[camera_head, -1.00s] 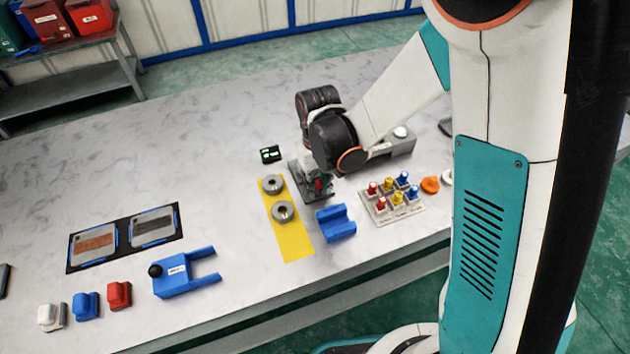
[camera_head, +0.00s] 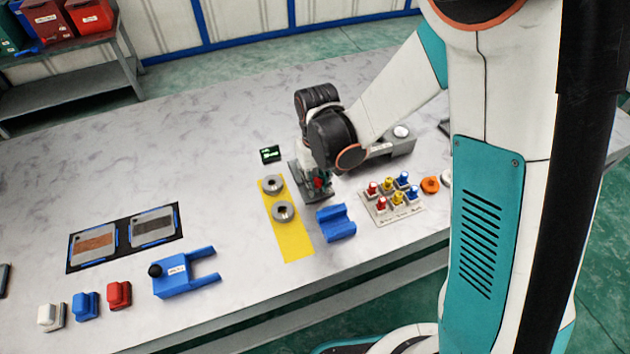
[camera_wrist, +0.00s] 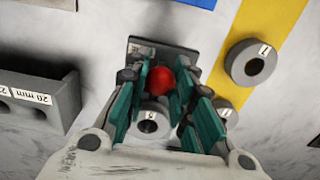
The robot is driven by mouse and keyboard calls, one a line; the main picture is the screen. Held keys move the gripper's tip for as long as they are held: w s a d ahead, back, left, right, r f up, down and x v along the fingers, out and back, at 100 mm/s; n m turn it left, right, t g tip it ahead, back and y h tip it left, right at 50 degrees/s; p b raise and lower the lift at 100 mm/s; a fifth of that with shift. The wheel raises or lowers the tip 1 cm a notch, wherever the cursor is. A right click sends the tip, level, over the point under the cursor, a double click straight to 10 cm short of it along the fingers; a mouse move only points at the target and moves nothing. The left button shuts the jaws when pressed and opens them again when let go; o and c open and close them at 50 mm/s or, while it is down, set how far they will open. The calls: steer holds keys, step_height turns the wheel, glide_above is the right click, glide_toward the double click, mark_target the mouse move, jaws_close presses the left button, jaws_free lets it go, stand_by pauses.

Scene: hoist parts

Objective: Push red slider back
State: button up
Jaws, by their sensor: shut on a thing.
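The red slider (camera_wrist: 162,83) shows as a round red knob between my fingers in the wrist view. In the head view it is a small red spot (camera_head: 318,183) below my wrist. My gripper (camera_wrist: 167,90) points down over the slider's dark grey fixture (camera_wrist: 165,52) and is shut on the red knob. A grey ring-shaped part marked 5 (camera_wrist: 152,119) sits between the fingers, just below the knob in the wrist view. The fingers and wrist hide much of the fixture.
Two grey rings (camera_head: 283,211) lie on a yellow strip (camera_head: 292,242) left of the fixture. A small display (camera_head: 270,154) stands behind. A blue cradle (camera_head: 336,223) and a board of coloured knobs (camera_head: 394,207) are close on the right. A grey holed block (camera_wrist: 38,100) flanks the gripper.

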steer(key=o, duration=0.8)
steer(key=shift+r, duration=0.1)
steer(key=shift+r+p, duration=2.3)
steer(key=shift+r, duration=1.1)
